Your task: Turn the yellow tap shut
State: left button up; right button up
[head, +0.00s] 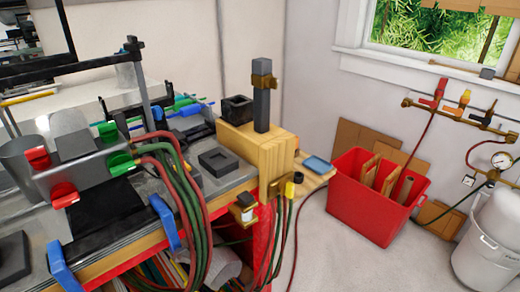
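A brass pipe (430,108) on the wall at the right carries a red tap (439,90), an orange-yellow tap (464,98) and a black tap (488,114). The orange-yellow tap is the middle one; its handle appears to stand up from the pipe, but it is too small to tell how far it is turned. A small bright yellow piece (290,189) also shows on brass fittings at the bench's right end, above hanging hoses; I cannot tell whether it is a tap. Neither of my grippers is in view.
A red crate (365,205) stands on the floor below the pipe. A white cylinder (490,240) stands at right.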

aim_at(286, 187)
jog(key=u, duration=0.95)
jog(key=i+l+u, duration=0.1)
jog(key=l+u, duration=0.3)
jog(key=l, duration=0.15)
jog(key=l+u, duration=0.35)
jog(key=l, duration=0.15)
jog(key=k+l+u, duration=0.1)
jog(key=l+u, duration=0.3)
jog(key=l, duration=0.15)
jog(key=k+l+u, duration=0.1)
jog(key=l+u, duration=0.3)
jog(key=l, duration=0.1)
